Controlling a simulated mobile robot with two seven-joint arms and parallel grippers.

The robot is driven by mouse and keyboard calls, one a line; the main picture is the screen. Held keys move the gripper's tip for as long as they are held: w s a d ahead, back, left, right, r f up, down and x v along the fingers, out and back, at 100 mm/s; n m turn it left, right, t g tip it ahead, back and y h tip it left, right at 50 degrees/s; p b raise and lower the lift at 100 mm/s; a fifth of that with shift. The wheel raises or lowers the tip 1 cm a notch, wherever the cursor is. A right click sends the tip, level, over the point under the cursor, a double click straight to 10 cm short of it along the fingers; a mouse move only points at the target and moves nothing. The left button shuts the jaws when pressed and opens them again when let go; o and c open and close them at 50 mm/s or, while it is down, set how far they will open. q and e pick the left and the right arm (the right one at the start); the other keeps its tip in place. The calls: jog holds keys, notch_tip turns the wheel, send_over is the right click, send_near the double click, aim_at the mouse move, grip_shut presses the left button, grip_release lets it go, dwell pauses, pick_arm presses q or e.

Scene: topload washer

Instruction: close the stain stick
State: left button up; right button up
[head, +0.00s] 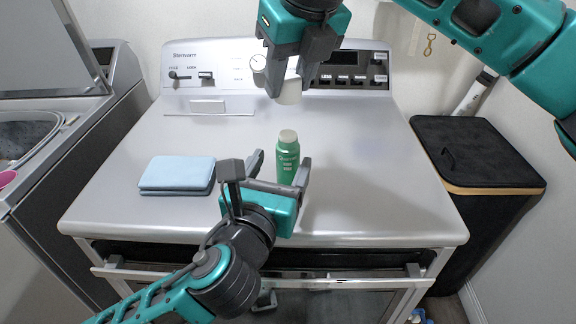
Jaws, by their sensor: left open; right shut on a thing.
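The green stain stick (288,165) stands upright on the washer's light grey top, with a pale rounded tip showing at its upper end. My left gripper (280,168) is open, with one finger on each side of the stick; I cannot tell whether either finger touches it. My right gripper (291,76) is shut on a white cap (290,93). It holds the cap above and behind the stick in the picture, apart from it. The upper part of the cap is hidden between the fingers.
Folded light blue cloths (177,174) lie left of the stick on the grey top (365,165). A control panel (215,75) rises at the back. A black bin (475,150) stands at right, and an open-lidded machine (60,120) at left. The top's right side is clear.

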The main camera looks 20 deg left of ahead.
aim_at(290, 145)
pick_arm(q)
jog(key=w, duration=0.6)
jog(key=shift+w, duration=0.25)
jog(key=shift+c, duration=0.4)
grip_shut()
